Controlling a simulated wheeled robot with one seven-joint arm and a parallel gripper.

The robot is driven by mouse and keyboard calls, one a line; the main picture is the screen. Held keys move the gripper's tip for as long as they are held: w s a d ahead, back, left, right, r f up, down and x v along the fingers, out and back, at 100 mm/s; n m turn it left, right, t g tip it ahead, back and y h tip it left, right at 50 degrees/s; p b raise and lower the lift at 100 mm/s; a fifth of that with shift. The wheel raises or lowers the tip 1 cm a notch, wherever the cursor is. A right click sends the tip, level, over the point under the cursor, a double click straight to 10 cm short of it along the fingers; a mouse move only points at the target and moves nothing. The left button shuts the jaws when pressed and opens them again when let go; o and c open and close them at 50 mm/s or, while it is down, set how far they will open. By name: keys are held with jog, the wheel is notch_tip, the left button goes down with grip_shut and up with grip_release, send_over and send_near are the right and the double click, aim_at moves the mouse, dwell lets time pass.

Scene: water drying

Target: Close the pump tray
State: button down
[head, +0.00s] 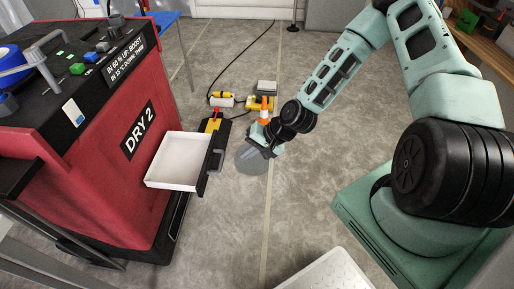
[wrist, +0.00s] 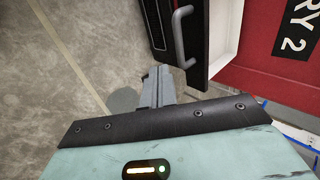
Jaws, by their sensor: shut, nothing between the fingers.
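The pump tray (head: 178,162) is a white, shallow, open-topped drawer with a dark front panel. It is pulled out from the red machine marked DRY 2 and looks empty. Its grey bar handle (head: 216,158) is on the front panel; it also shows in the wrist view (wrist: 181,38). My gripper (head: 247,152) is just right of the tray front in the head view, apart from the handle. In the wrist view my grey fingers (wrist: 156,76) are together and empty, with the handle beyond their tips.
The red DRY 2 machine (head: 115,150) fills the left, with buttons and a blue roll on top. A yellow and white device, an orange cone and cables lie on the floor behind my gripper. A pale box (head: 335,275) stands at the front. The floor between is clear.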

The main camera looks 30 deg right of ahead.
jog(key=w+a+f, duration=0.2)
jog(key=w+a, duration=0.1)
jog(key=a, duration=0.1)
jog(key=shift+w+a+f+b, duration=0.15)
jog(key=shift+a+f+b, duration=0.1)
jog(key=shift+f+b, duration=0.1)
jog(key=shift+a, duration=0.15)
send_near(169, 159)
jog(key=x, duration=0.4)
jog(key=shift+w+a+f+b, duration=0.1)
jog(key=shift+a+f+b, duration=0.1)
jog(key=shift+a+b, duration=0.1)
